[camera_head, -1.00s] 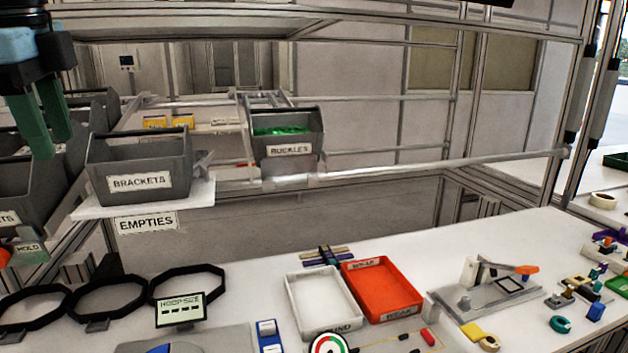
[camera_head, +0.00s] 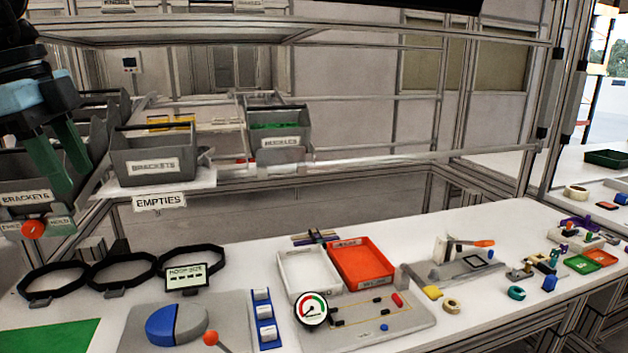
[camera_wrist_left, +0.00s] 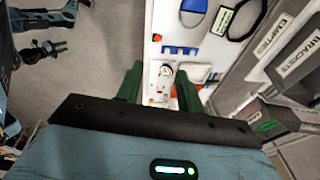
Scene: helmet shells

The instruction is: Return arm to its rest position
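My left gripper (camera_head: 68,168) hangs at the upper left in the head view, with its two green fingers pointing down in front of the grey bins. The fingers are apart with nothing between them. In the left wrist view the gripper (camera_wrist_left: 158,82) also shows its green fingers spread, with the white table far beyond them.
A BRACKETS bin (camera_head: 152,152) stands on the EMPTIES shelf, close right of my left gripper. A BUCKLES bin (camera_head: 280,140) hangs farther right. The table holds black hoops (camera_head: 122,270), a white tray (camera_head: 308,275), a red tray (camera_head: 362,262) and a gauge (camera_head: 312,310).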

